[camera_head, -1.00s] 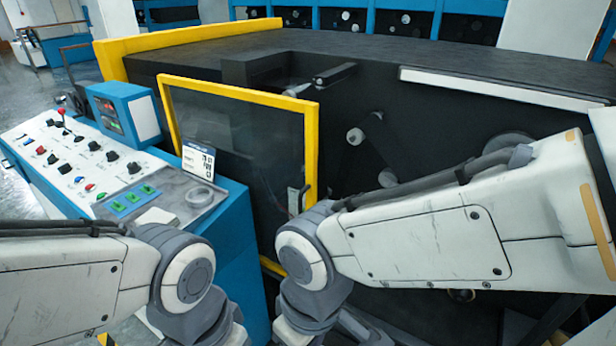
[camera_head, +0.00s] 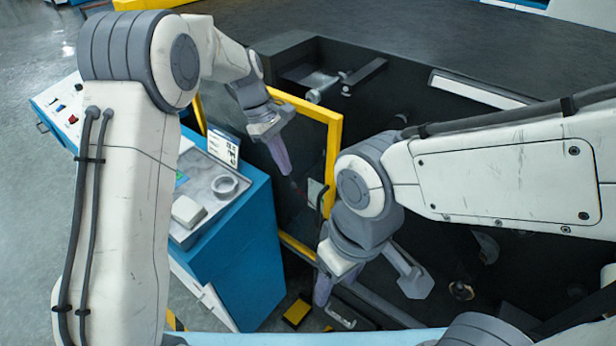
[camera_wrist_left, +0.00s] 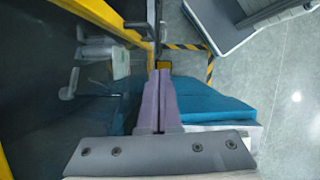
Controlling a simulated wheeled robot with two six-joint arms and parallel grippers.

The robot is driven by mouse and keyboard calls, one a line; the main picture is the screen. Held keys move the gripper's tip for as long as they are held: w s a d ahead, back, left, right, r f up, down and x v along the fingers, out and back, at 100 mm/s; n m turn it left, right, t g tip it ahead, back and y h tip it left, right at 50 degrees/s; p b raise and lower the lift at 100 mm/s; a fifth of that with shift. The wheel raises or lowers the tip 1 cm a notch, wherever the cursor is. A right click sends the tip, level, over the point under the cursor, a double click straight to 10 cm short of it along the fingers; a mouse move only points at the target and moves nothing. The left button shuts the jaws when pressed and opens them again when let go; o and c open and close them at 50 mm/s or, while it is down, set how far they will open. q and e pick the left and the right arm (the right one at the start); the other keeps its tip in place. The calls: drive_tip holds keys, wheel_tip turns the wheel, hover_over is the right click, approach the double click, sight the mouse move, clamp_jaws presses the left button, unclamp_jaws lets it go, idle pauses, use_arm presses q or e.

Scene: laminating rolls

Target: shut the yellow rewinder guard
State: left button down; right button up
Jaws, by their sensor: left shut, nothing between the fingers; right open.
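The rewinder guard (camera_head: 334,150) is a clear pane in a yellow frame. It stands open, angled out from the dark machine, whose inside shows to its right. A small handle (camera_head: 319,196) is near its right post. My left gripper (camera_head: 284,168) is shut and empty, with its purple fingers over the pane's upper part. I cannot tell if they touch it. In the left wrist view the closed fingers (camera_wrist_left: 160,85) lie beside the yellow frame (camera_wrist_left: 103,18). My right gripper (camera_head: 334,304) is open, low by the guard's bottom right corner, partly hidden by its wrist.
A blue control console (camera_head: 240,240) stands left of the guard, with a small sign (camera_head: 223,148) and a round grey dish (camera_head: 224,186) on top. The dark machine (camera_head: 420,90) fills the right. Grey floor (camera_head: 40,230) is free at the left.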

use_arm(q)
drive_tip(key=s+d+f+n+p, duration=0.1)
drive_tip(key=d+f+p, duration=0.4)
drive_tip(key=f, duration=0.4)
drive_tip(key=shift+s+d+f+p, duration=0.3)
drive_tip(key=shift+s+d+p, duration=0.05)
drive_tip(key=shift+s, duration=0.05)
use_arm(e)
wheel_tip(320, 180, up, 6)
drive_tip(key=shift+r, duration=0.2)
